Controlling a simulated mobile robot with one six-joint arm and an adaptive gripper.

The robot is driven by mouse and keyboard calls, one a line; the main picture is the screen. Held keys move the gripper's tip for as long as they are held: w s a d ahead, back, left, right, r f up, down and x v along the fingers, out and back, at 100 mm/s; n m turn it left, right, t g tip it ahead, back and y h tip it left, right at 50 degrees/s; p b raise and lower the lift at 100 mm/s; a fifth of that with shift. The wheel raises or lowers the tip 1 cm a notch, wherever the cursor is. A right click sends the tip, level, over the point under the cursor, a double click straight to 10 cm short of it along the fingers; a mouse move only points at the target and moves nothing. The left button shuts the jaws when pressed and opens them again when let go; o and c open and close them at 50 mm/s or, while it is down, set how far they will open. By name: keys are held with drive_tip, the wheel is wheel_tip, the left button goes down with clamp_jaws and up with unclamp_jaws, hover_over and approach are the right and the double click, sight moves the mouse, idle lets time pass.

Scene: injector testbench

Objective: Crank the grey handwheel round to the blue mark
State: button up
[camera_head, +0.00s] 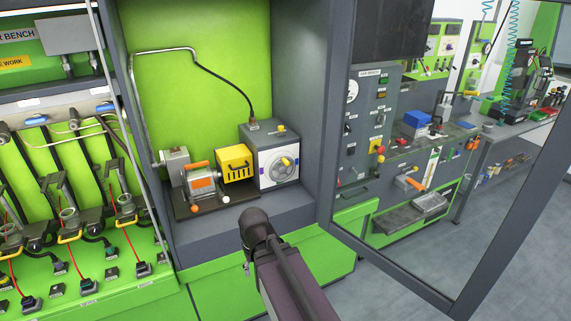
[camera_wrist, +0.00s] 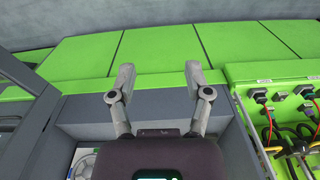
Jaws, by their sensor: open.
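The grey handwheel (camera_head: 283,168) is a round disc on the front of a grey box (camera_head: 258,143) in the cabinet's alcove, in the head view. A blue mark is too small to make out for certain. In the wrist view a pale piece of what looks like the wheel's face (camera_wrist: 86,160) shows at the lower left. My gripper (camera_wrist: 158,80) is open and empty in the wrist view, its fingers apart over the alcove's edge and clear of the wheel. In the head view my arm hides its fingers.
Left of the wheel box stand a yellow box (camera_head: 236,163) and a grey machine with orange parts (camera_head: 201,182) on a dark plate. A bent pipe and black cable (camera_head: 222,80) run above. A glass door frame (camera_head: 341,150) bounds the right. Cabled connectors (camera_wrist: 285,120) are close by.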

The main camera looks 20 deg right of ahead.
drive_tip(key=w+d+f+n+t+y+b, duration=0.15)
drive_tip(key=w+t+y+b, duration=0.3)
drive_tip(key=w, duration=0.75)
drive_tip(key=m+t+h+b, duration=0.45)
drive_tip(key=t+b, duration=0.45)
drive_tip(key=t, duration=0.4)
approach(288, 164)
drive_tip(key=s, duration=0.2)
drive_tip(key=shift+d+f, duration=0.15)
drive_tip(key=shift+d, duration=0.1)
drive_tip(key=w, duration=1.3)
drive_tip(key=shift+w+a, duration=0.3)
drive_tip(key=shift+w, duration=0.05)
